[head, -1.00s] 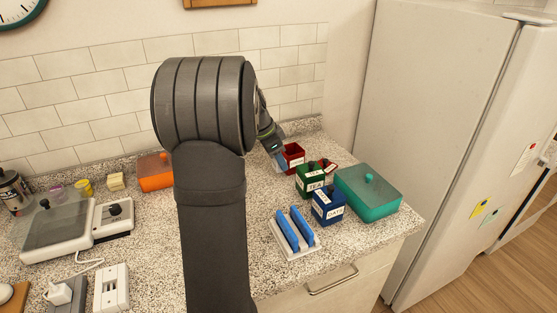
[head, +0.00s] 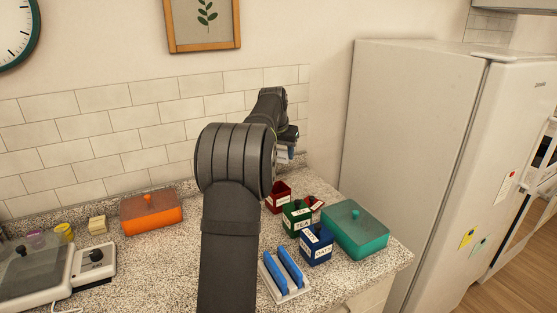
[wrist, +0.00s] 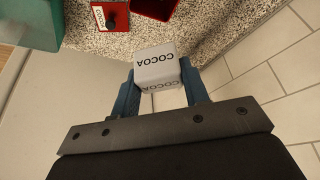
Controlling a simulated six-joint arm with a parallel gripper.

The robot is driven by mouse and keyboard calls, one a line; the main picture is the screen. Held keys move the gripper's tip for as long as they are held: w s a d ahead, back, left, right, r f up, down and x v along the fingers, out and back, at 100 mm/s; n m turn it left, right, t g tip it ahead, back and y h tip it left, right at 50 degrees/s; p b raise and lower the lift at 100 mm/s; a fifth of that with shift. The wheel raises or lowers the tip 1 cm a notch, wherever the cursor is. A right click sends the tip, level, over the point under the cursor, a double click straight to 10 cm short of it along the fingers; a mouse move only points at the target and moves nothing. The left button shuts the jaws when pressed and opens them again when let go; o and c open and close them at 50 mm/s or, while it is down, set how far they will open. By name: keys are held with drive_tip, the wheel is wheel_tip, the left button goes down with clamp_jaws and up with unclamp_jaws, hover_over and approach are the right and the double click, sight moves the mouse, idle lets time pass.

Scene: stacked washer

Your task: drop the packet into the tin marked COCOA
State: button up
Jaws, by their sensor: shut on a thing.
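My gripper (wrist: 160,95) is shut on a white packet (wrist: 157,65) printed COCOA, seen close up in the wrist view. In the head view the packet (head: 283,156) hangs in the air above and behind the tins, and my arm partly hides the gripper. The red tin (head: 278,198) stands open on the counter, below the packet and apart from it; the wrist view cuts it off at the top edge. Its dark inside shows there. A red lid (wrist: 113,14) with a black knob and a label reading COCOA lies beside it.
A green TEA tin (head: 297,217) and a blue OATS tin (head: 317,244) stand in front of the red tin, both lidded. A teal box (head: 355,229) is to their right. A white rack (head: 287,290) holds blue pieces. The tiled wall (head: 130,120) is close behind.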

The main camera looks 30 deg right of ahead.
drive_tip(key=shift+f, duration=2.95)
drive_tip(key=o, duration=1.1)
drive_tip(key=shift+c, duration=0.2)
wheel_tip(320, 180, up, 16)
hover_over(282, 163)
drive_tip(key=s+a, duration=0.3)
drive_tip(key=a, duration=0.1)
drive_tip(key=shift+s, duration=0.1)
